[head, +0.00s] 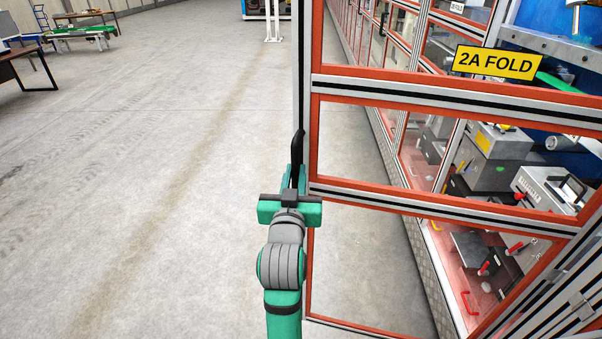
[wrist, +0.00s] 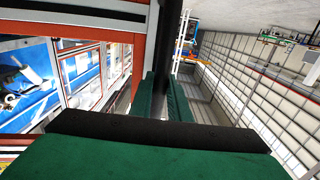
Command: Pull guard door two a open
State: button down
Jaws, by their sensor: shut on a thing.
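Guard door two a (head: 440,196) is a tall panel with an aluminium and orange-red frame and clear panes. It stands swung out from the guard line, with floor and machinery visible through its panes. Its black handle (head: 297,146) is on the free left edge. My gripper (head: 294,180) is shut on the handle, at its lower part. In the wrist view the handle (wrist: 183,40) rises as a dark bar from between the green fingers (wrist: 172,98), with the door frame (wrist: 138,45) just left of it. The fingers partly hide the handle.
A yellow "2A FOLD" sign (head: 497,62) shows at upper right. Machinery with grey boxes (head: 497,143) is behind the panes. The guard line runs away behind the door. The concrete floor (head: 150,180) left of the door is clear; a desk (head: 28,70) stands far left.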

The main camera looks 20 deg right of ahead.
jog(key=shift+s+a, duration=0.1)
jog(key=shift+s, duration=0.05)
jog(key=c, duration=1.9)
grip_release()
jog(key=shift+c, duration=0.2)
jog(key=v, duration=0.6)
jog(key=shift+s, duration=0.1)
jog(key=shift+s+a, duration=0.2)
jog(key=shift+s, duration=0.4)
jog(key=shift+d, duration=0.1)
